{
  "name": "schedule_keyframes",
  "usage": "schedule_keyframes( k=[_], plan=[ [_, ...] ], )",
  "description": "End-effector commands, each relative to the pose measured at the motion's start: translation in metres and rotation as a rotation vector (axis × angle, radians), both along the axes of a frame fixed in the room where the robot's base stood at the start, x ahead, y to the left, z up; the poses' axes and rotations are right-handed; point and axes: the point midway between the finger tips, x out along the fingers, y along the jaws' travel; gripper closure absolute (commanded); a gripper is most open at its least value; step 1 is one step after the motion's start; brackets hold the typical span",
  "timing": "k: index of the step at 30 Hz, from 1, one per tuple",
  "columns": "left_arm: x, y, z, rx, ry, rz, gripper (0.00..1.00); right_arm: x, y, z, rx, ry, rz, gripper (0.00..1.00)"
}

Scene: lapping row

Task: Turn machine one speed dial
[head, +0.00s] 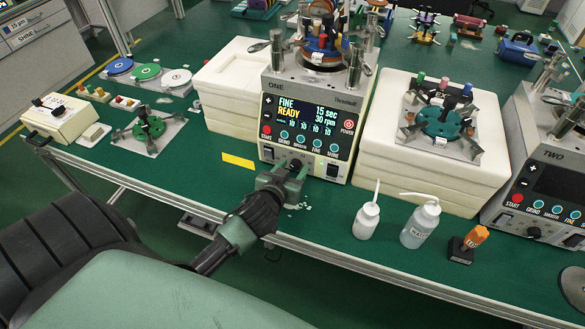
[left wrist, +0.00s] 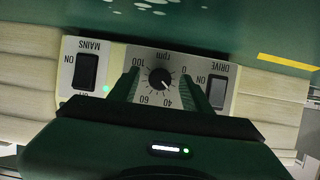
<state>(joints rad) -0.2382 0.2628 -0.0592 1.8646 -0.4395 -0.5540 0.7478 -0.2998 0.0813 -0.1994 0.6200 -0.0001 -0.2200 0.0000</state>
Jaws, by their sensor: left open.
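Machine one (head: 308,115) stands upright on the green table in the head view, its screen reading "FINE READY 15 sec 30 rpm". Its black speed dial (left wrist: 159,79) shows in the left wrist view, inside a printed rpm scale that appears upside down. The dial's white mark points to the lower right in that view. My left gripper (head: 291,170) is at the machine's lower front. In the left wrist view, the open left gripper (left wrist: 160,85) has one finger on each side of the dial, with gaps between. My right gripper is not in view.
Beside the dial are the MAINS switch (left wrist: 86,72) and the DRIVE switch (left wrist: 217,92). Two white bottles (head: 420,223) stand right of my gripper, near the table's front edge. A yellow strip (head: 238,161) lies to the left. Machine two (head: 545,170) stands at the far right.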

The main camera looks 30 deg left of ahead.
Motion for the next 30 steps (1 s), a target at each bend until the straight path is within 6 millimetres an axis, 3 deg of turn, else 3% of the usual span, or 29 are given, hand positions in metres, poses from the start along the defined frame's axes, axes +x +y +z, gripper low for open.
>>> schedule_keyframes(
  k=[8,13,23,30],
  plan=[
    [0.0010,0.0002,-0.0011,0.000,0.001,0.000,0.54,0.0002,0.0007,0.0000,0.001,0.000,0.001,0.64],
    [0.0009,0.0002,-0.0011,0.000,0.001,0.000,1.00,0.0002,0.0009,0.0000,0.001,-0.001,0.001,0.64],
    [0.0009,-0.0005,-0.0010,0.027,0.009,0.001,1.00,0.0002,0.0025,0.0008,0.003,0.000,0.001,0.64],
    [0.0015,-0.0019,-0.0010,0.149,0.038,0.001,1.00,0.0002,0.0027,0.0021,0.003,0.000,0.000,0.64]
  ],
)
